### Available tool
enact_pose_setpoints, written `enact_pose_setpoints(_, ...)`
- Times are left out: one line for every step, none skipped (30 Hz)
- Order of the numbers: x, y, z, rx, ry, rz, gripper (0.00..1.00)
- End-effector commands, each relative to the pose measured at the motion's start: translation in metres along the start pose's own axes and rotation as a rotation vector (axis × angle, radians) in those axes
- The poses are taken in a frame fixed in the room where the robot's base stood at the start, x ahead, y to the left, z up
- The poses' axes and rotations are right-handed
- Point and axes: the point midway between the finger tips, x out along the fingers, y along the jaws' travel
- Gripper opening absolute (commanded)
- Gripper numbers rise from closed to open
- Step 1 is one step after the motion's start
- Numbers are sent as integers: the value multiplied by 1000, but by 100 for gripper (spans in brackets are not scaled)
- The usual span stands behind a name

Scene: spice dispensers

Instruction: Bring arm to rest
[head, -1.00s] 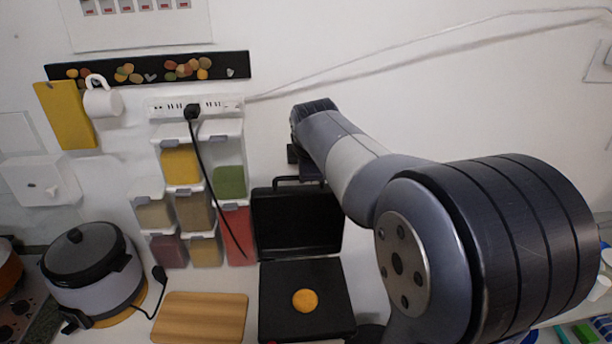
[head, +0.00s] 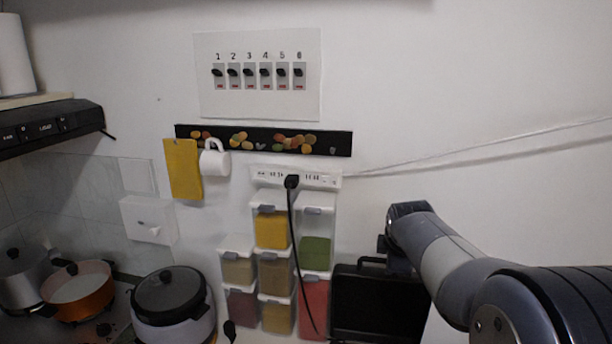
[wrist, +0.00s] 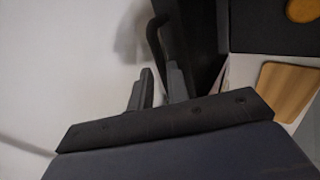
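My arm enters the head view from the lower right and bends up to the wrist. My gripper (head: 388,246) is a small dark shape at its end, partly hidden by the wrist, in front of the wall above the black lidded grill (head: 375,305). In the wrist view, the two grey fingers of my gripper (wrist: 160,85) stand apart with a gap between them. Nothing shows between them. A black handle bar (wrist: 158,38) of the grill lid shows beyond the fingertips; I cannot tell how far off it is.
A rice cooker (head: 172,300) and an orange pot (head: 80,290) stand at lower left. A wooden board (wrist: 287,90) lies near the grill.

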Motion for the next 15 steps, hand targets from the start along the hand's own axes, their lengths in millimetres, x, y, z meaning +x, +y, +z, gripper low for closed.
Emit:
enact_pose_setpoints(8, 0, 0, 0, -1, -5, 16)
enact_pose_setpoints(13, 0, 0, 0, -1, -5, 16)
enact_pose_setpoints(20, 0, 0, 0, -1, -5, 16)
enact_pose_setpoints(24, 0, 0, 0, -1, -4, 16)
enact_pose_setpoints(28, 0, 0, 0, -1, -4, 16)
enact_pose_setpoints(33, 0, 0, 0, -1, -4, 16)
enact_pose_setpoints(37, 0, 0, 0, -1, -4, 16)
enact_pose_setpoints(40, 0, 0, -1, -1, -3, 16)
enact_pose_setpoints(43, 0, 0, -1, -1, -3, 16)
enact_pose_setpoints(46, 0, 0, -1, -1, -3, 16)
enact_pose_setpoints(48, 0, 0, -1, -1, -3, 16)
enact_pose_setpoints(50, 0, 0, -1, 0, -2, 16)
enact_pose_setpoints(52, 0, 0, -1, 0, -1, 16)
enact_pose_setpoints(53, 0, 0, -1, 0, -1, 16)
enact_pose_setpoints(54, 0, 0, -1, 0, -1, 16)
